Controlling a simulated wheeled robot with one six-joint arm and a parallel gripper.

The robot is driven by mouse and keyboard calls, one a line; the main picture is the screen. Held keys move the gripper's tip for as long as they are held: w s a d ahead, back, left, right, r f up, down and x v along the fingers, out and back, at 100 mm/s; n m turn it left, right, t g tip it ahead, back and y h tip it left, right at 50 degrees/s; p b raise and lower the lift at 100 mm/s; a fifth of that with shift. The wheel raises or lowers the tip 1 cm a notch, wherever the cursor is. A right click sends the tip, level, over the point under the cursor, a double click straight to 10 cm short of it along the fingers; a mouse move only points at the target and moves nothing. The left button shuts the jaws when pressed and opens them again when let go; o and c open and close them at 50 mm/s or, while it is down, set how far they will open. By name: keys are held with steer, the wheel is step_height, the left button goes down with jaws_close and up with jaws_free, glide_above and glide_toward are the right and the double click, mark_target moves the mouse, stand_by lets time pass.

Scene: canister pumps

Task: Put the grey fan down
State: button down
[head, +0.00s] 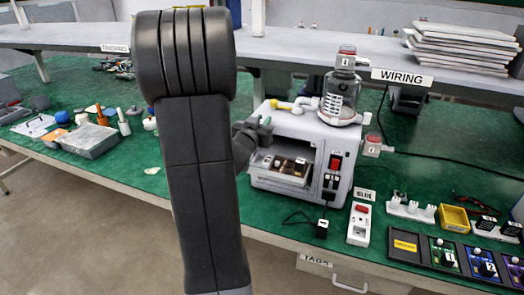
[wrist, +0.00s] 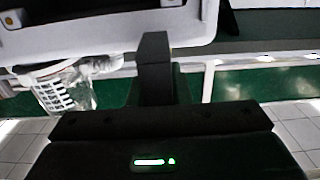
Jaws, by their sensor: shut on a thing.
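My gripper (wrist: 155,48) shows in the wrist view as a dark block below a pale housing, its fingers shut. What it holds is mostly hidden, and I cannot make out the grey fan's shape. In the head view my black arm covers most of the gripper; a dark grey part shows beside the arm, at the left front of the white pump machine (head: 335,138). The machine stands on the green bench with its front bay open. Inside the bay is a tray (head: 268,178) with small labelled parts. A clear canister (head: 340,97) stands on top.
A white power strip (head: 359,224) and a yellow bin (head: 453,219) stand right of the machine. Dark labelled trays (head: 404,247) line the front right edge. Grey boxes and bottles (head: 90,140) lie at the left. A shelf labelled WIRING (head: 402,77) runs behind. Some green bench is bare.

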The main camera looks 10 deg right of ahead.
steer(key=shift+f+b, duration=0.3)
steer(key=shift+f, duration=4.1)
steer(key=shift+f+b, duration=0.25)
steer(key=shift+b, duration=0.05)
steer(key=c, duration=1.3)
jaws_free()
steer(key=shift+r, duration=0.1)
steer(key=shift+p, duration=0.45)
